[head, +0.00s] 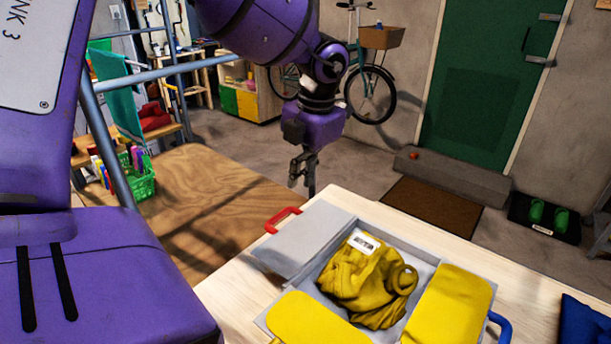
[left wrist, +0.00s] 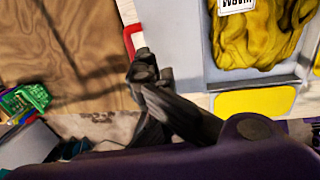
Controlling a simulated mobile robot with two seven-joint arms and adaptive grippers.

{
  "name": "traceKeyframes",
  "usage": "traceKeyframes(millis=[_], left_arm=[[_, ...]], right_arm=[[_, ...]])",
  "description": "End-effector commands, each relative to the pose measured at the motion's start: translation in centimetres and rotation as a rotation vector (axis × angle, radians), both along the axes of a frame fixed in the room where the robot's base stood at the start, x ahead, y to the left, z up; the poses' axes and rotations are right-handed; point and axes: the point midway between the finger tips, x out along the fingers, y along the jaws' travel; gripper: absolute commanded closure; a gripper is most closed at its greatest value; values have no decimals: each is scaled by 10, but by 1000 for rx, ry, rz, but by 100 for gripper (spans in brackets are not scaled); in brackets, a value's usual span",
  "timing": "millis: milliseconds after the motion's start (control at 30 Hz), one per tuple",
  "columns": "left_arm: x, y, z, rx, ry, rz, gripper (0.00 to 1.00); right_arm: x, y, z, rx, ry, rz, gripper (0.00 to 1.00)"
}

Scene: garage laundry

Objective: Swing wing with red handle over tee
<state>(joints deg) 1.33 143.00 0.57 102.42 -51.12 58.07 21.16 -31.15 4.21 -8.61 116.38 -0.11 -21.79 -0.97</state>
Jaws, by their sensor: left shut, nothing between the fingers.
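A folding board lies on the pale wooden table. Its grey wing with the red handle (head: 283,220) lies open and flat at the left (head: 307,238). The crumpled yellow tee (head: 368,283), with a white label, lies in the board's middle. My left gripper (head: 303,177) is shut and empty, above the table's far left edge beyond the red handle. In the left wrist view its fingertips (left wrist: 146,68) appear just beside the red handle (left wrist: 133,38); whether they touch it I cannot tell. My right gripper is not in view.
Flat yellow pieces lie at the board's right (head: 452,305) and near side (head: 318,320). A blue handle (head: 499,328) is at the right, with dark blue cloth (head: 585,320) beyond it. A brown wooden surface (head: 210,190) and green basket (head: 138,178) are left.

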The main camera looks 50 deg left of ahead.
Motion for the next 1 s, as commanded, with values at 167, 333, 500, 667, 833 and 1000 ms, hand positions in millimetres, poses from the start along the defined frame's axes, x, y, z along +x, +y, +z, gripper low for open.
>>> traceKeyframes(millis=[167,333,500,667,833,1000], left_arm=[[0,0,0,0,0,0,100],[0,0,0,0,0,0,100],[0,0,0,0,0,0,100],[0,0,0,0,0,0,80],[0,0,0,0,0,0,68],[0,0,0,0,0,0,68]], right_arm=[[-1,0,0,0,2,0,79],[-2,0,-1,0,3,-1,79],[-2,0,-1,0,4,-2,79],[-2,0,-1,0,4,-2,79],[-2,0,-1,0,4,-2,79],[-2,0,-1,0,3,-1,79]])
